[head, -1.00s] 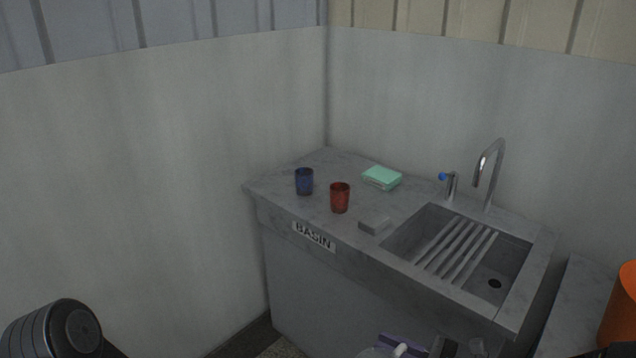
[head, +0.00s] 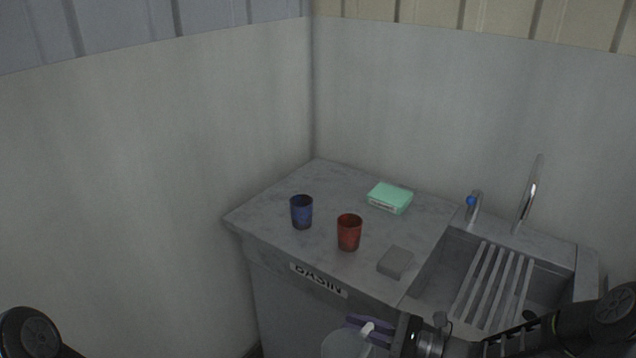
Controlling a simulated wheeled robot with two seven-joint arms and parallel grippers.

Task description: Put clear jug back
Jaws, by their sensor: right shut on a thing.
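The clear jug (head: 342,345) shows at the bottom of the head view, in front of the basin counter, cut off by the frame edge. My left gripper is not in view; only a dark part of my left arm shows at the lower left.
A blue cup (head: 301,212), a red cup (head: 349,232), a mint-green box (head: 390,198) and a grey block (head: 395,262) stand on the counter. The sink with its slatted rack (head: 492,290) and tall tap (head: 530,195) lies to the right. Walls close the corner behind.

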